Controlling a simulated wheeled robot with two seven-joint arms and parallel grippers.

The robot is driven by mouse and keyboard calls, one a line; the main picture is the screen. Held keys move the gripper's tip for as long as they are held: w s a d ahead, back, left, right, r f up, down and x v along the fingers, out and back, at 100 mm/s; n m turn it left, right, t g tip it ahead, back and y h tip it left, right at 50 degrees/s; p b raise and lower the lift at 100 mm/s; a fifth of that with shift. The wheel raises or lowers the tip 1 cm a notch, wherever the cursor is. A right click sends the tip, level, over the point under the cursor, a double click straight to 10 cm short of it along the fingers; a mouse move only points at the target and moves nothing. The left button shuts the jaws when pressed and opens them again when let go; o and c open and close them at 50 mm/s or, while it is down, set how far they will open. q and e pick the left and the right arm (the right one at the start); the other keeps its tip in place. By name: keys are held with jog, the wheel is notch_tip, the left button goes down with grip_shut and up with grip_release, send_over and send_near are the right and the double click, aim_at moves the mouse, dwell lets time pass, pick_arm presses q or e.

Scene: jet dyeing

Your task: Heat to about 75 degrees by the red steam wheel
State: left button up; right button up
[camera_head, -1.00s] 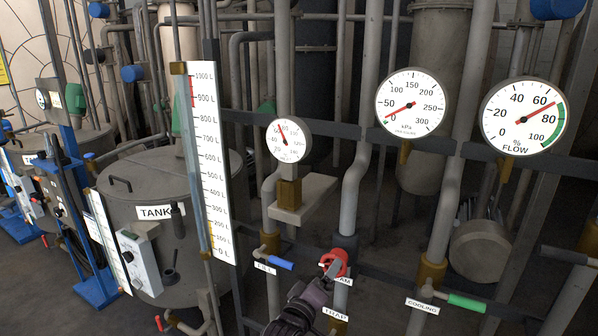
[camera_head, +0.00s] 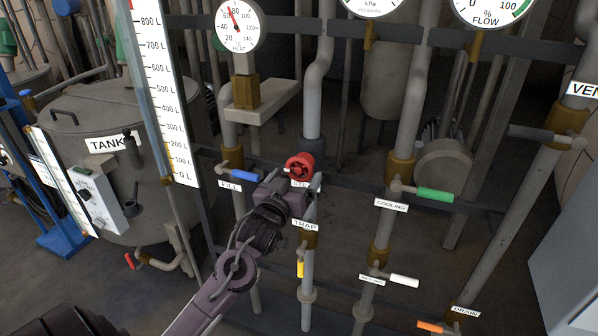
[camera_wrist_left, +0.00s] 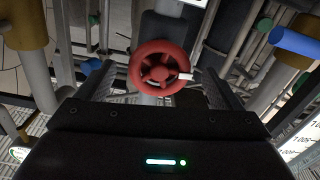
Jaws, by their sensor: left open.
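The red steam wheel (camera_head: 299,165) sits on a grey vertical pipe, above a white label partly hidden by my gripper. My left gripper (camera_head: 298,185) is just in front of and below it. In the left wrist view the wheel (camera_wrist_left: 161,68) shows between the two spread fingers of the left gripper (camera_wrist_left: 158,82), with a gap on each side; I cannot tell whether they touch it. A white mark is on its right rim. The round heat gauge (camera_head: 238,27) has a red needle pointing up and left, roughly between 60 and 80. My right gripper is out of view.
The blue fill handle (camera_head: 243,175) is left of the wheel, and the green cooling handle (camera_head: 435,195) is to the right. A yellow trap handle (camera_head: 300,268) hangs below. The tank (camera_head: 120,160) and its level scale (camera_head: 165,90) stand at the left.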

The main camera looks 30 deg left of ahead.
aim_at(298, 174)
pick_arm(q)
jog(key=shift+x, duration=1.55)
jog(key=shift+c, duration=0.4)
jog(key=c, duration=0.9)
